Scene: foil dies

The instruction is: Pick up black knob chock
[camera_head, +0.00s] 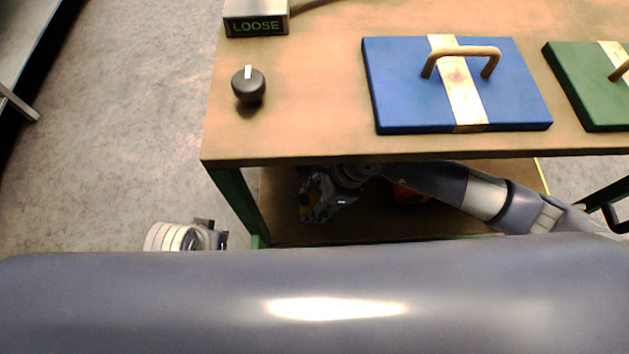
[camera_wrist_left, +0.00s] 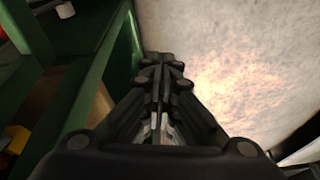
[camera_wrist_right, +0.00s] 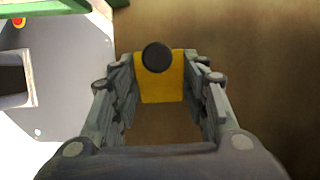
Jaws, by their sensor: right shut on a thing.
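The black knob chock (camera_wrist_right: 172,88) is a yellow block with a round black knob on top. In the right wrist view it sits between the two fingers of my right gripper (camera_wrist_right: 160,72), which is shut on it. In the head view my right gripper (camera_head: 318,198) is under the tabletop, over the lower shelf, with a bit of yellow showing at it. I cannot tell whether the chock is lifted off the shelf. My left gripper (camera_wrist_left: 160,75) is shut and empty, with its fingers together, beside the green table frame over the floor.
The table (camera_head: 310,130) carries a blue plate (camera_head: 405,95) with a handle, a green plate (camera_head: 585,85), a black dial (camera_head: 248,85) and a display box reading LOOSE (camera_head: 256,22). A red-orange thing (camera_head: 408,195) is partly hidden behind my right arm.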

